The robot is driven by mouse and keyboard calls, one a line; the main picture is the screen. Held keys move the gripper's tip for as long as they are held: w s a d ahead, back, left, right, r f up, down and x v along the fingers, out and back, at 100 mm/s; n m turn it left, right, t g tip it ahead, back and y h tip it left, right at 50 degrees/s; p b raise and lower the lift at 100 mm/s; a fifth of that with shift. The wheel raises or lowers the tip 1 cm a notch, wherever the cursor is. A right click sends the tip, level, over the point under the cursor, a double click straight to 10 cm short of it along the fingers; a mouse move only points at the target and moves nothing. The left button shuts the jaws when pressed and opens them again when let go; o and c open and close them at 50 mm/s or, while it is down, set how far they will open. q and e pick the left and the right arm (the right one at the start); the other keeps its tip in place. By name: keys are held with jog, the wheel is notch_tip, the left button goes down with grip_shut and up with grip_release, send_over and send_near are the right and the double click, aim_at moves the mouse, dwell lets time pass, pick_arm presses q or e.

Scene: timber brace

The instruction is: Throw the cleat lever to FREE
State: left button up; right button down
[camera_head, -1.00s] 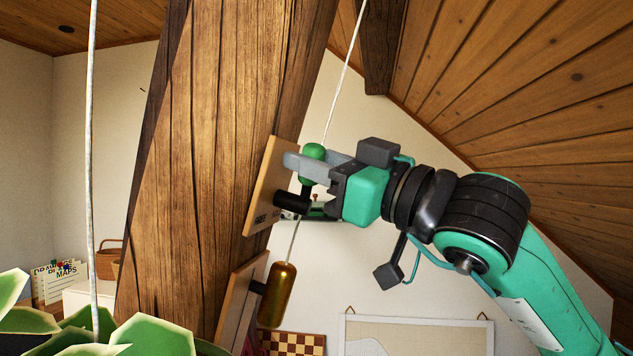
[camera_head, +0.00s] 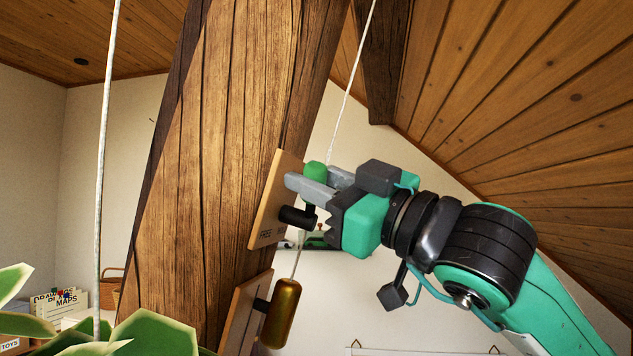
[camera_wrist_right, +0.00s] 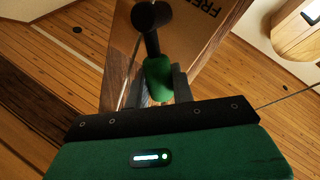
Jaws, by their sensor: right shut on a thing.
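The cleat lever has a green handle (camera_head: 316,170) on a black pivot (camera_head: 297,216), mounted on a light wooden board (camera_head: 270,205) on the side of a timber post. My right gripper (camera_head: 312,183) is shut on the green handle, which shows just above its grey fingers. In the right wrist view the green handle (camera_wrist_right: 158,78) sits between the fingers, with the black lever arm (camera_wrist_right: 150,18) beyond it. The board there bears the word FREE (camera_wrist_right: 205,8). My left gripper is not in view.
The thick timber post (camera_head: 230,120) stands left of my arm. A brass weight (camera_head: 282,312) hangs below the lever beside a second board (camera_head: 243,312). A pale rope (camera_head: 345,95) rises behind the gripper; another rope (camera_head: 106,150) hangs at left above green leaves (camera_head: 150,333).

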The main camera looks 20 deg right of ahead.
jog(key=c, duration=1.5)
grip_release()
jog(key=shift+o, duration=0.2)
